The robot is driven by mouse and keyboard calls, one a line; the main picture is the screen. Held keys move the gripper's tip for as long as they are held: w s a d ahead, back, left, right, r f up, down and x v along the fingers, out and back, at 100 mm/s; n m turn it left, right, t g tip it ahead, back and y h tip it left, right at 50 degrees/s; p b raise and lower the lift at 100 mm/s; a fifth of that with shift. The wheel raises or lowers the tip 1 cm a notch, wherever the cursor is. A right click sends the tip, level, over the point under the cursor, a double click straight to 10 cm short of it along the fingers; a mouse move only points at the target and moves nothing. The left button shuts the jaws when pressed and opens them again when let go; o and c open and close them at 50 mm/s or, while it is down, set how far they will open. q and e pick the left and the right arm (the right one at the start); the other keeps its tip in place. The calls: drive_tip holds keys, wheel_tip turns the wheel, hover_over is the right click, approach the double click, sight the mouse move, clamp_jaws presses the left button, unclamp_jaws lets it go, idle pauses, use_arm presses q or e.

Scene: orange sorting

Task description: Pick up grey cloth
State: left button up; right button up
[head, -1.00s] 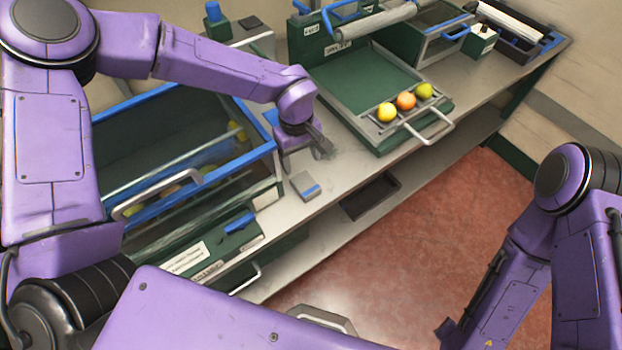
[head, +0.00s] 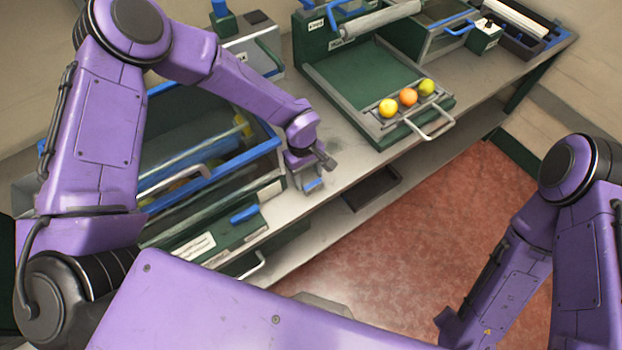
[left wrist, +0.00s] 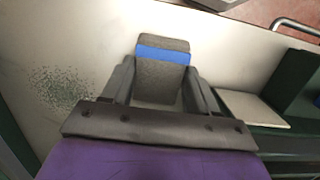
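The grey cloth (head: 313,185), a small grey pad with a blue stripe, lies on the worktop near its front edge. In the left wrist view the cloth (left wrist: 162,72) lies ahead of and between the two dark fingers. My left gripper (head: 322,163) is over the cloth and hides part of it in the head view. In the left wrist view my left gripper (left wrist: 163,90) is open, with a finger on each side of the cloth. I cannot tell whether the fingers touch it. My right gripper is out of view; only the right arm shows.
A dark speckled patch (left wrist: 62,88) marks the worktop beside the cloth. A blue-rimmed bin (head: 262,152) stands left of my left gripper. A green tray machine (head: 350,82) with an orange fruit (head: 408,97) and two yellowish ones stands to the right. Bare worktop (head: 345,165) lies between.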

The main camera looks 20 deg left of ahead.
use_arm(q)
drive_tip(key=shift+r, duration=0.15)
drive_tip(key=shift+r, duration=0.3)
wheel_tip(320, 180, up, 27)
drive_tip(key=b, duration=0.4)
drive_tip(key=shift+r, duration=0.15)
drive_tip(key=shift+o, duration=1)
drive_tip(key=shift+c, duration=0.5)
